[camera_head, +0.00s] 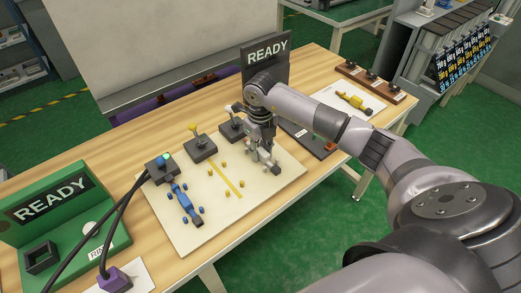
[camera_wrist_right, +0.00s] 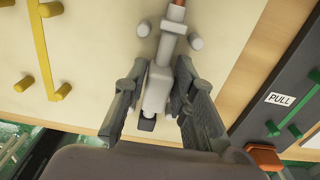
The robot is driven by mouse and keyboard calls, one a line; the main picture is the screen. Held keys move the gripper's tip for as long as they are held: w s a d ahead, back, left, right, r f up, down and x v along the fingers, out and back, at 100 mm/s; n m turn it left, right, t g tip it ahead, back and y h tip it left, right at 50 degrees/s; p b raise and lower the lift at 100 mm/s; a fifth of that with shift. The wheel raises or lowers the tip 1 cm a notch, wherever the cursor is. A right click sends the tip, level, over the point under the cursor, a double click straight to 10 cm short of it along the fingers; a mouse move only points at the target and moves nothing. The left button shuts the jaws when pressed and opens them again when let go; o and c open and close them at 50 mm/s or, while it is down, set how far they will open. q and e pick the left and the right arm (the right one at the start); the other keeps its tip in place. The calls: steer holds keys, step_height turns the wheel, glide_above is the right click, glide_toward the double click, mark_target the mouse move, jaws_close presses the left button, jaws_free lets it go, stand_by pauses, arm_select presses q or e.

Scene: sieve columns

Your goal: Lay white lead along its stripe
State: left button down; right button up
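The white lead (camera_wrist_right: 157,90) shows in the right wrist view. It lies on the pale board (camera_head: 233,219), with its copper tip toward the top and two white pegs (camera_wrist_right: 196,43) beside its upper part. My right gripper (camera_head: 267,160) is low over the right part of the board. Its fingers stand on both sides of the lead, with narrow gaps, and look open. The gripper hides most of the lead in the head view. The white stripe cannot be made out. My left gripper is not in view.
A blue lead (camera_head: 181,201) lies between blue pegs at the board's left. A yellow stripe (camera_head: 225,179) with yellow pegs is bare. A yellow lead (camera_head: 355,102) lies on a card at right. Dark blocks (camera_head: 201,147) line the back edge. A green READY stand (camera_head: 62,222) is at left.

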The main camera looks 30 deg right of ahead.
mark_target(261, 150)
steer(key=shift+o, duration=1.3)
steer(key=shift+r, duration=0.1)
steer(key=shift+r, duration=0.25)
step_height(261, 150, up, 12)
steer(key=b, duration=0.1)
steer(key=shift+f, duration=0.2)
